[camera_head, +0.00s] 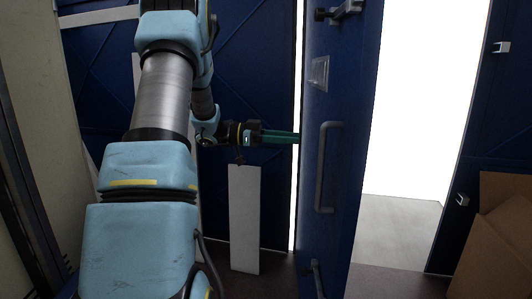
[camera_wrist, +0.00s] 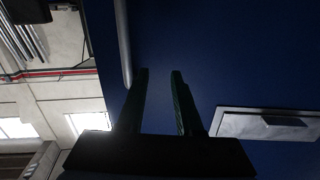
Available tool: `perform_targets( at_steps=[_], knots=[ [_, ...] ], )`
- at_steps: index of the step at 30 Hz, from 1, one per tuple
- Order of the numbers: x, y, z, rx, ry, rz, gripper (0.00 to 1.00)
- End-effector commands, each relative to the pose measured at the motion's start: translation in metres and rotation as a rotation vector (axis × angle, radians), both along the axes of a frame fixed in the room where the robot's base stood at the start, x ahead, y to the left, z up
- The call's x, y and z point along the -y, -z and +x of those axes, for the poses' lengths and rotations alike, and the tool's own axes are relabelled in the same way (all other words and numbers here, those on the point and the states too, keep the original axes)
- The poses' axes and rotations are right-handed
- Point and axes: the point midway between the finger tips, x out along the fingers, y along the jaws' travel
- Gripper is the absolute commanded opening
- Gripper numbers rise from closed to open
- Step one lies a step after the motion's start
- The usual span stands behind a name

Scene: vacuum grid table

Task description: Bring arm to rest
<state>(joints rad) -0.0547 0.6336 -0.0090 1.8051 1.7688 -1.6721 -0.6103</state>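My gripper (camera_head: 296,137) reaches to the right in the head view, with its green fingers close to the edge of a blue door. In the wrist view my gripper (camera_wrist: 160,72) shows two dark green fingers standing apart with nothing between them. The blue door (camera_head: 343,100) stands ajar in the head view, with a grey bar handle (camera_head: 324,168) on its face. The handle (camera_wrist: 123,45) also shows in the wrist view, to the left of the fingers. I cannot tell whether the fingertips touch the door.
Bright open space and a grey floor (camera_head: 400,222) lie beyond the door. A cardboard box (camera_head: 500,245) stands at the lower right. A second blue panel (camera_head: 490,100) is at the right. A white board (camera_head: 244,215) stands below my gripper, and a beige wall (camera_head: 30,110) is at the left.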

Motion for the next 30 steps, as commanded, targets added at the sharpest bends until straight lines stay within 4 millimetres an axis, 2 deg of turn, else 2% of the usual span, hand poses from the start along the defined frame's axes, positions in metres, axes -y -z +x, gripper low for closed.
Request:
perform_targets(
  at_steps=[2,5,9,11,13,14,17,20,21,24,27,30],
  knots=[
    [0.010,-0.004,0.023,0.052,-0.183,0.030,0.34],
    [0.009,-0.004,0.058,0.094,-0.455,0.100,0.34],
    [-0.022,0.008,0.090,0.077,-0.817,0.248,0.34],
    [-0.043,0.018,0.093,0.041,-0.956,0.327,0.34],
    [-0.071,0.033,0.087,-0.026,-1.104,0.430,0.34],
    [-0.083,0.041,0.081,-0.061,-1.162,0.478,0.34],
    [-0.120,0.069,0.046,-0.211,-1.320,0.646,0.34],
    [-0.150,0.099,-0.010,-0.407,-1.422,0.819,0.34],
    [-0.158,0.109,-0.036,-0.489,-1.444,0.883,0.34],
    [-0.167,0.128,-0.096,-0.680,-1.458,1.014,0.34],
    [-0.168,0.140,-0.144,-0.833,-1.439,1.103,0.34],
    [-0.165,0.145,-0.175,-0.933,-1.413,1.156,0.34]
  ],
)
